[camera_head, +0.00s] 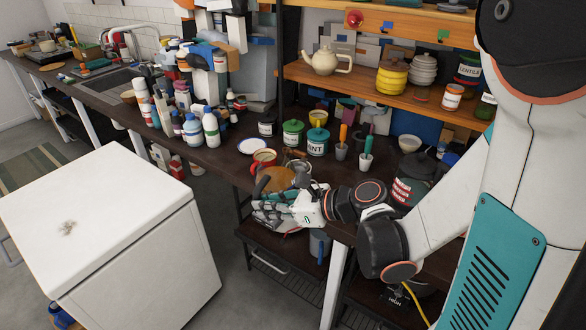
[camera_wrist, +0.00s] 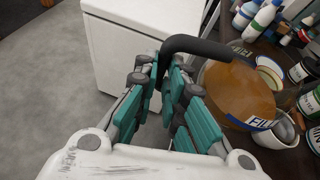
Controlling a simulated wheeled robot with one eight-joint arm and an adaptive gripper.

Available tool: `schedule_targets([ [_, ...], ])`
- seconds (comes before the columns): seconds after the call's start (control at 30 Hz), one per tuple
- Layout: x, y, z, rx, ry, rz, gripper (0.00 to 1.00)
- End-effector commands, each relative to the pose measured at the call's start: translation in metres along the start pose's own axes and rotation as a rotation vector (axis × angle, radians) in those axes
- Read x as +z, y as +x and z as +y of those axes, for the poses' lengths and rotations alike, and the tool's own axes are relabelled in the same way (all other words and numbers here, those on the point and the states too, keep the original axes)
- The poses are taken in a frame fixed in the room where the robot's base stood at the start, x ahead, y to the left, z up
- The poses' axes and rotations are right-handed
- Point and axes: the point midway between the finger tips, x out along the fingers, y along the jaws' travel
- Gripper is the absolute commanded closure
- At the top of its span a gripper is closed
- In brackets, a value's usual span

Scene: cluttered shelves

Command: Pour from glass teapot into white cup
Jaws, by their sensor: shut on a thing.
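The glass teapot (camera_head: 280,178) shows as a rounded amber-brown body at the counter's front edge; it also shows in the wrist view (camera_wrist: 238,92), with a blue-edged label at its lower side. My gripper (camera_head: 270,209) is shut on the teapot's dark curved handle (camera_wrist: 200,46), in front of the body. In the wrist view the gripper (camera_wrist: 170,72) has its teal-padded fingers around the handle's end. A pale rounded vessel, perhaps the white cup (camera_wrist: 284,130), stands close beside the teapot, partly hidden by it. I cannot tell whether the teapot's base touches the counter.
Labelled jars (camera_head: 317,141) and utensil pots (camera_head: 365,160) crowd the counter to the right. Bottles (camera_head: 211,128) stand to the left. A white box-like appliance (camera_head: 125,220) stands at front left, with open floor between.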

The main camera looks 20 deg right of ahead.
Motion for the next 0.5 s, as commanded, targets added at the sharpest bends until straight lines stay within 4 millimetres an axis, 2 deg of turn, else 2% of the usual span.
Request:
schedule_targets([
  [0.27, 0.005, -0.002, -0.002, 0.002, 0.012, -0.002, 1.00],
  [0.5, 0.021, -0.008, -0.011, 0.030, 0.084, -0.001, 1.00],
])
